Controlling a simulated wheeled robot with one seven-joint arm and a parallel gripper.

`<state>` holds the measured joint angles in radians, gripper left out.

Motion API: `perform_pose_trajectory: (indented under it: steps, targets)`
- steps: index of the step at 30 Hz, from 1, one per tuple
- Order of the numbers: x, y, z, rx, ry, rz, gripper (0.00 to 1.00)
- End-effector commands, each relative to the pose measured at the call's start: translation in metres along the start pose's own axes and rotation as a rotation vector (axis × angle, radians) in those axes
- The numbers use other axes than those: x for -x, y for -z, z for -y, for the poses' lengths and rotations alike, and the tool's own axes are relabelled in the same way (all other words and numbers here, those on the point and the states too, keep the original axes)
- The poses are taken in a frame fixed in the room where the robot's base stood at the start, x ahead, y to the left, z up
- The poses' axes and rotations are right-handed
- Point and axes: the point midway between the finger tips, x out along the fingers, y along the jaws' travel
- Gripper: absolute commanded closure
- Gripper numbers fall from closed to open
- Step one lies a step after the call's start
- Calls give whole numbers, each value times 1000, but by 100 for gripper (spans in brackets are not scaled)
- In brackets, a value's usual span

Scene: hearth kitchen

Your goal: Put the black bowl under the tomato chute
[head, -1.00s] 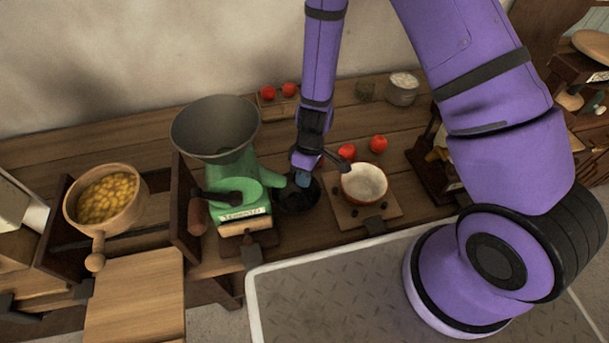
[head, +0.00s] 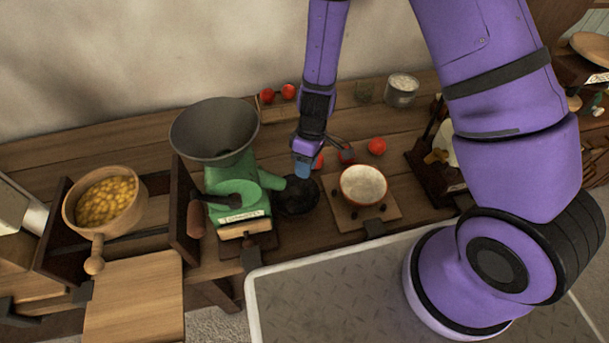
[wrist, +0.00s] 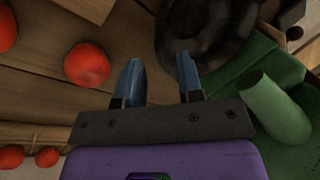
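The black bowl (head: 297,203) sits upright on the wooden counter, just right of the green mill (head: 233,185). The mill's green chute (head: 272,182) points at the bowl. In the head view its tip overlaps the bowl's left rim; I cannot tell how far over the bowl it reaches. In the wrist view, the bowl (wrist: 208,18) is at the top, beyond my fingertips, and the chute (wrist: 272,105) is at the right. My gripper (head: 303,172) is above the bowl's far side. Its blue fingers (wrist: 158,72) are apart, with nothing held between them.
Tomatoes (head: 377,146) lie behind and right of the bowl. A white-lined bowl (head: 363,184) stands on a board to the right. A grey hopper (head: 214,130) tops the mill. A pan of yellow pieces (head: 105,200) is at the left.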

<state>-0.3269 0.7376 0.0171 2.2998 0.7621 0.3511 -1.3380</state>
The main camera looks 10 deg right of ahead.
Motion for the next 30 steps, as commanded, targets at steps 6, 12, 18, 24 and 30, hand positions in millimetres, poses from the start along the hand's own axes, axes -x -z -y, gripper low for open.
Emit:
perform_pose_trajectory:
  steps: [6,12,18,24,30]
  targets:
    - [40,0,0,1,-2,-2,66]
    - [64,0,0,1,-1,-1,66]
    - [74,0,0,0,0,1,66]
    - [81,-1,0,-7,-4,-6,66]
    - [134,-6,6,-69,-38,-64,66]
